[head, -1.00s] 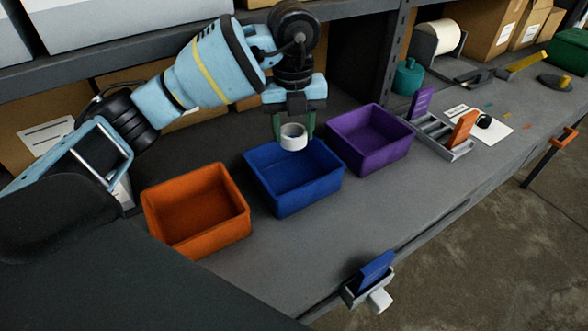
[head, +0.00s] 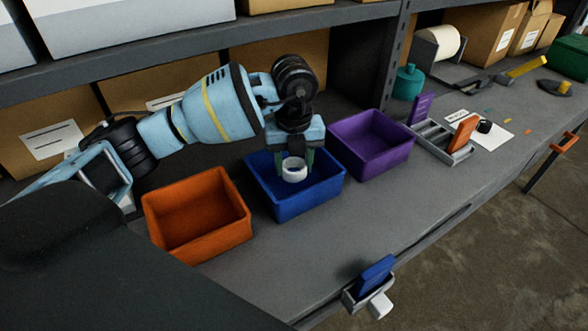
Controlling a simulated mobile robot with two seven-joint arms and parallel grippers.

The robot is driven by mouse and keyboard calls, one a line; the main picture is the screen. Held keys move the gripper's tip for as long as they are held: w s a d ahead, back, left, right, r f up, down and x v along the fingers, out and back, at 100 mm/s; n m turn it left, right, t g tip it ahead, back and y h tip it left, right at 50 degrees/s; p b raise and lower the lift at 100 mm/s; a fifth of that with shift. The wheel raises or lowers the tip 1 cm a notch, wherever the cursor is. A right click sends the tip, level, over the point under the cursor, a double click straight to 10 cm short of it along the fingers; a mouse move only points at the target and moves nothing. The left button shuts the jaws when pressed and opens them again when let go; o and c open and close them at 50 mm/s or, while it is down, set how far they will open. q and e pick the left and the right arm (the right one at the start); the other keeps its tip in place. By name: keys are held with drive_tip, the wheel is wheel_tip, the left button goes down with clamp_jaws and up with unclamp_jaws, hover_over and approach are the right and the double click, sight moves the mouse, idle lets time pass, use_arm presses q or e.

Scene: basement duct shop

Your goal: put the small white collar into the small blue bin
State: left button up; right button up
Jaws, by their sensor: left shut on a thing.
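The small white collar (head: 294,170) is a short white ring. My left gripper (head: 295,163) is shut on it, with the fingers pointing down. The collar is held over the opening of the small blue bin (head: 305,206), at about rim height or slightly inside. Whether it touches the bin's floor cannot be told. The blue bin stands on the grey bench between the other two bins. My right gripper is not in view.
An orange bin (head: 200,235) stands left of the blue bin and a purple bin (head: 372,145) right of it. A grey rack with upright cards (head: 440,142) is further right. A blue card in a holder (head: 374,280) is at the bench's front edge. Bare bench lies in front.

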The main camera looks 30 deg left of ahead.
use_arm(q)
wheel_tip(320, 180, down, 2)
drive_tip(key=shift+f, duration=0.15)
drive_tip(key=shift+f, duration=0.55)
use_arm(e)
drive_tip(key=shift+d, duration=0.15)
use_arm(q)
drive_tip(key=o, duration=1)
drive_tip(key=shift+r, duration=0.55)
wheel_tip(320, 180, up, 8)
drive_tip(key=f+p, duration=0.1)
drive_tip(key=p, duration=0.2)
wheel_tip(320, 180, up, 5)
hover_over(294, 186)
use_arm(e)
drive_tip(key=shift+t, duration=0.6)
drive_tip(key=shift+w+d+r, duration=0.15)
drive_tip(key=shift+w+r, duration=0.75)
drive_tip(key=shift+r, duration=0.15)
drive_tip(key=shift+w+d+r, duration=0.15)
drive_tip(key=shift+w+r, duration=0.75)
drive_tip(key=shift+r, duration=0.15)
